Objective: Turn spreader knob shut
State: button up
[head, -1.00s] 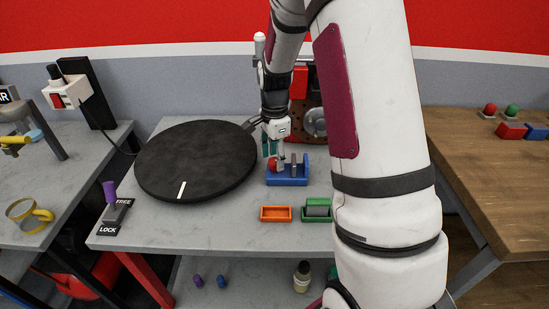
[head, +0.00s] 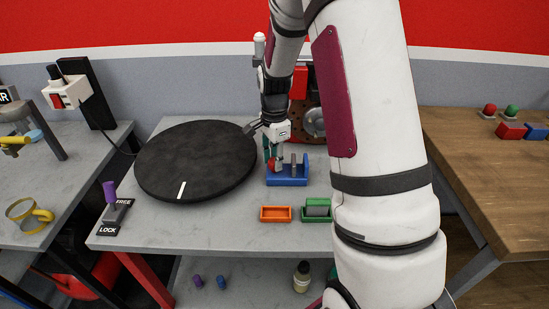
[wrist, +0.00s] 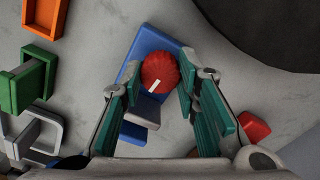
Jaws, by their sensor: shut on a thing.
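The red spreader knob (wrist: 160,70) sits at one end of the blue spreader body (wrist: 151,38) in the wrist view, with a white line on its lower edge. In the head view the knob (head: 275,166) is partly hidden behind my gripper, at the left end of the blue body (head: 288,182). A grey plate (wrist: 143,108) stands upright inside the body. My gripper (wrist: 160,86) has its teal fingers on either side of the knob and is shut on it.
An orange tray (head: 276,214) and a green holder (head: 317,209) lie in front of the spreader. A large black turntable (head: 195,160) fills the left of the table.

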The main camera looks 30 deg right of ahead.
jog(key=n, duration=0.5)
jog(key=shift+p, duration=0.3)
jog(key=n, duration=0.4)
jog(key=shift+n+p, duration=0.3)
jog(key=shift+n, duration=0.1)
jog(key=n+p, duration=0.1)
jog(key=n, duration=0.3)
jog(key=shift+n+p, duration=0.45)
jog(key=shift+n, duration=2.05)
jog(key=o, duration=1.2)
jog(key=shift+c, duration=0.2)
